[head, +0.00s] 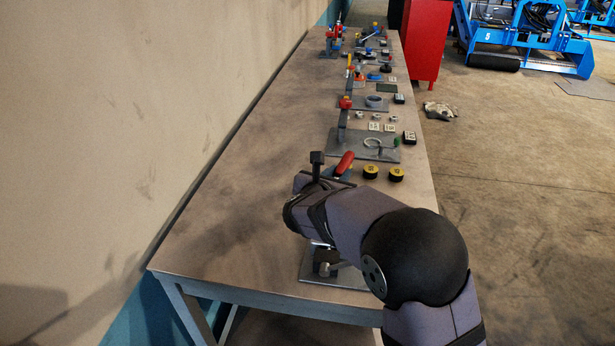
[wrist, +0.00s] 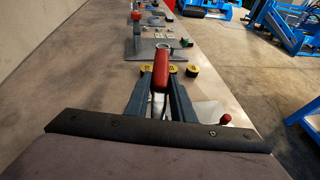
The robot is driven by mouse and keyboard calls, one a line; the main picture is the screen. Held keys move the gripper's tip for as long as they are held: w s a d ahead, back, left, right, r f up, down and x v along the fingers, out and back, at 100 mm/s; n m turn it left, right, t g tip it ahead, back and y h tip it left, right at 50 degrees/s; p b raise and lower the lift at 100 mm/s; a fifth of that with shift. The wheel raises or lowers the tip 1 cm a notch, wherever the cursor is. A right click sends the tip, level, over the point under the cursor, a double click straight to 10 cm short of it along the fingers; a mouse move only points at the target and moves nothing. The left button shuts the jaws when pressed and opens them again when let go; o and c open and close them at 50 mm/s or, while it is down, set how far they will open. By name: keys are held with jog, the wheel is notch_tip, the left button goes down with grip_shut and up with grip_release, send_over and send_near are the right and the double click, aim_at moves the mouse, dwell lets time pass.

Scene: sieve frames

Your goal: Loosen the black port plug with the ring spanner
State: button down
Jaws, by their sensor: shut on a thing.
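My gripper (wrist: 160,84) is shut on the red handle of a tool, which I take to be the ring spanner (wrist: 160,77). The handle lies between the two dark fingers and slopes up past their tips. The red handle also shows in the head view (head: 345,162), just beyond my wrist. A bit of silver metal shows below it in the wrist view; the ring end is hidden. Under my arm in the head view is a metal fitting (head: 325,264) on a grey plate (head: 312,277), partly covered. I cannot make out the black port plug or whether the spanner touches it.
Black discs with yellow tops (head: 397,174) stand beyond my gripper. Farther on is a plate (head: 347,150) with an upright post and a pale ring, then several more fixtures. A red knob (wrist: 225,119) shows at right. The bench's left side is clear along the wall.

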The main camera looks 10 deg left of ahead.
jog(key=shift+w+d+r, duration=0.1)
jog(key=shift+d+r, duration=0.1)
jog(key=shift+d, duration=0.2)
jog(key=shift+a+f+n+y, duration=0.15)
jog(key=shift+n+y, duration=0.15)
jog(key=shift+a+f+n+y, duration=0.2)
jog(key=shift+a+n+y, duration=0.1)
jog(key=shift+a, duration=0.15)
jog(key=shift+a+r+t, duration=0.1)
jog(key=shift+a+t, duration=0.3)
jog(key=shift+a, duration=0.2)
